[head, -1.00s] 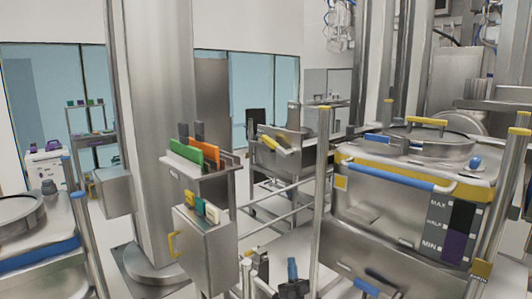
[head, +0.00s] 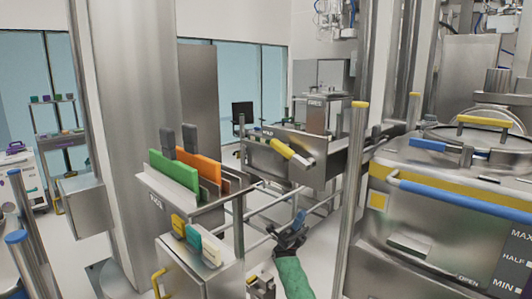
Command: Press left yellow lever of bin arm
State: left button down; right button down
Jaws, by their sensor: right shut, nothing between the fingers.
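My right gripper (head: 290,230) is dark and shut, with nothing between its fingers. It is at the lower middle of the head view, on a green-sleeved arm, in front of metal rails. A yellow-ended lever or handle (head: 282,149) sticks out from a steel unit beyond it, up and away from the gripper. I cannot tell for sure whether this is the bin arm's left lever. A small dark part with yellowish bits (head: 262,287) shows at the bottom edge, left of my sleeve; its shape is unclear.
A large steel bin (head: 430,222) with a yellow band and blue handle stands at right, behind a yellow-capped post (head: 350,200). A steel column (head: 125,130) and a box with green and orange boards (head: 173,172) stand at left. Horizontal rails cross the middle.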

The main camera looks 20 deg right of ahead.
aim_at(307, 165)
jog(key=i, duration=0.85)
